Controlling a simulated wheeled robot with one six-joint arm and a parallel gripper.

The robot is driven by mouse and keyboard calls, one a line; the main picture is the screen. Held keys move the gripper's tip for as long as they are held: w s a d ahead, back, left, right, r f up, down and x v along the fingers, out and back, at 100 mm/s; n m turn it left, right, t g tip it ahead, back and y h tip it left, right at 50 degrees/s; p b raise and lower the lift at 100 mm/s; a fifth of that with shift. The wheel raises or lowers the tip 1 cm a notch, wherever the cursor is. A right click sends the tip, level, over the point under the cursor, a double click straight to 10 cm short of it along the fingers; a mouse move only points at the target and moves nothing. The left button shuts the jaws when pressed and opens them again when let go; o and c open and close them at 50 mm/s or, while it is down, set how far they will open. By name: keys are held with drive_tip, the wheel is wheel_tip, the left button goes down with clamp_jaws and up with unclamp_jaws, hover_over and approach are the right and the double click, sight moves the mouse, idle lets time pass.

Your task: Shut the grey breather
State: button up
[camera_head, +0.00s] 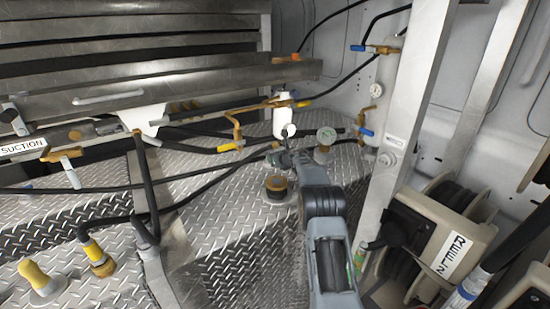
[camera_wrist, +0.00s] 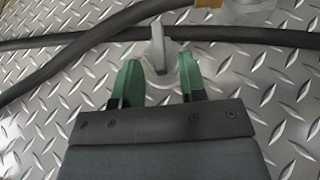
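The grey breather (camera_wrist: 158,47) shows in the wrist view as a thin, upright light-grey fin on a pale round base on the diamond plate. It stands just ahead of and between the two green fingertips of my gripper (camera_wrist: 160,75). The fingers are apart, with a gap on both sides of the fin, and hold nothing. My arm hides part of the area, and how far the breather is turned is unclear.
Black hoses (camera_wrist: 90,43) run close beyond the breather. A brown-capped fitting (camera_head: 277,187) stands left of my arm. A hose reel (camera_head: 440,235) and a metal post (camera_head: 398,130) are at the right.

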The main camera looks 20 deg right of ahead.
drive_tip(key=shift+c, duration=0.3)
clamp_jaws()
